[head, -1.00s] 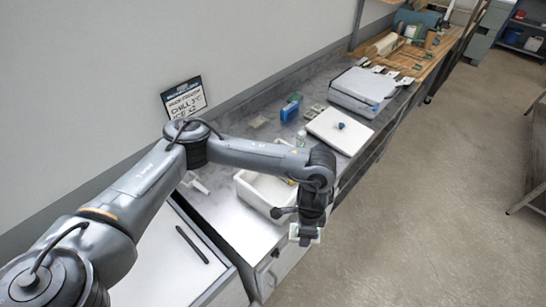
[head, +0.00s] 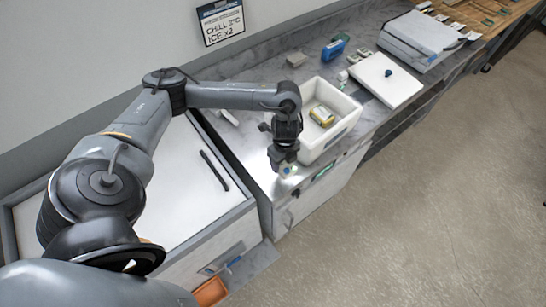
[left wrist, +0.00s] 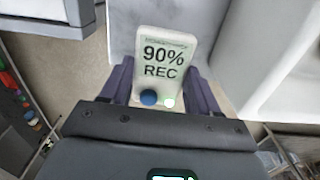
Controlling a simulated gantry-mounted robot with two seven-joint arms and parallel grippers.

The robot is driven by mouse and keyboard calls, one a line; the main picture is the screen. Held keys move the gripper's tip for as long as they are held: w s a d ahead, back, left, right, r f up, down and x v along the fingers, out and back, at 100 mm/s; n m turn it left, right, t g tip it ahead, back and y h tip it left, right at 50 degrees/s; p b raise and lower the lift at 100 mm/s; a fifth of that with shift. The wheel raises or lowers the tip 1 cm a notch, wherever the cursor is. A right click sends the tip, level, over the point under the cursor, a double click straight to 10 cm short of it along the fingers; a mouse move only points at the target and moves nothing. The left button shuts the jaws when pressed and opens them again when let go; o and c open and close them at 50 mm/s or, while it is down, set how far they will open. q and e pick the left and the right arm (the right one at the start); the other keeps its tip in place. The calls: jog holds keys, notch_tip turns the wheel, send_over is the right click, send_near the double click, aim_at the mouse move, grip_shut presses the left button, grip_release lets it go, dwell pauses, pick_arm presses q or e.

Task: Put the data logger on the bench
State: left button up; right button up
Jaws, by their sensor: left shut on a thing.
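In the head view my left gripper (head: 287,168) points down near the front edge of the grey bench (head: 252,140), in front of the white open box. The logger shows there only as a small pale piece (head: 289,171). I cannot tell whether it touches the bench. My right gripper is not in view.
The white box (head: 345,135) holds a yellow item (head: 322,116) and stands just right of my left gripper. A white lid (head: 386,80), a blue item (head: 335,48) and a grey machine (head: 420,38) are farther back. A white chest lid (head: 165,185) lies to the left.

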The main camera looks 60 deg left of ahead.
pick_arm(q)
jog(key=b, duration=0.3)
send_over(269, 168)
notch_tip(269, 168, down, 4)
jog(key=shift+w+r, duration=0.1)
jog(key=shift+r, duration=0.05)
jog(key=shift+f+b, duration=0.45)
jog(key=shift+f, duration=1.55)
jog(key=shift+f, duration=0.15)
jog(key=o, duration=1.1)
